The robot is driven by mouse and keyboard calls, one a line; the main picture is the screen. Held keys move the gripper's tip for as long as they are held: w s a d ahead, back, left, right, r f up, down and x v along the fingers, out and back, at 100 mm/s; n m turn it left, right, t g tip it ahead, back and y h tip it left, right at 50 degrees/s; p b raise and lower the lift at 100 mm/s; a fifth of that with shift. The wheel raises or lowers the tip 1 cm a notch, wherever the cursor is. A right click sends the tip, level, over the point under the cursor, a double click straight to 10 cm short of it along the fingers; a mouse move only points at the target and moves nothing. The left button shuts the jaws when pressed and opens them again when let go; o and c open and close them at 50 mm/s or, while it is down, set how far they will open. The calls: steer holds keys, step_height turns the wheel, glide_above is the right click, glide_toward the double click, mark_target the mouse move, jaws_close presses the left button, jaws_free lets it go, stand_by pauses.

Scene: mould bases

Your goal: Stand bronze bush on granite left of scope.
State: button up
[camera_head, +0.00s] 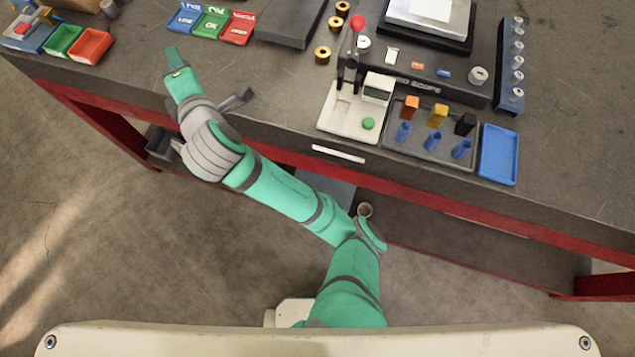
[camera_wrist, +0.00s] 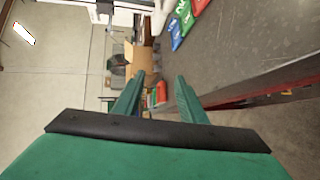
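Three bronze bushes show in the head view: one at the top (camera_head: 342,8), one just below it (camera_head: 335,24), and one lower left (camera_head: 322,53). They are beside the dark block lettered "SCOPE" (camera_head: 425,84), on its left. A dark flat slab (camera_head: 291,22), perhaps the granite, lies left of the bushes; its top is cut off by the picture edge. My gripper (camera_head: 175,60) is over the bench's front edge at left, well away from the bushes. In the wrist view its two green fingers (camera_wrist: 160,76) stand apart with nothing between them.
Blue, green and red labelled trays (camera_head: 210,22) lie left of the slab. A white fixture with a red-knobbed lever (camera_head: 345,110), a tray of coloured pieces (camera_head: 400,155), a blue tray (camera_head: 498,155) and a rack (camera_head: 508,65) stand right. Bare bench lies between my gripper and the slab.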

steer(key=s+d+f+m+t+h, duration=0.3)
steer(key=s+d+f+m+h, duration=0.2)
steer(key=s+d+f+m, duration=1.3)
steer(key=s+d+f+m+h, duration=0.1)
steer(key=s+d+f+m, duration=0.1)
steer(key=s, duration=0.6)
steer(key=s+d+f+m+g+h, duration=0.1)
steer(key=s+d+f+m, duration=0.1)
steer(key=s+d, duration=0.5)
steer(key=shift+s+d+m, duration=0.25)
steer(key=shift+s+m, duration=0.1)
steer(key=shift+m, duration=0.55)
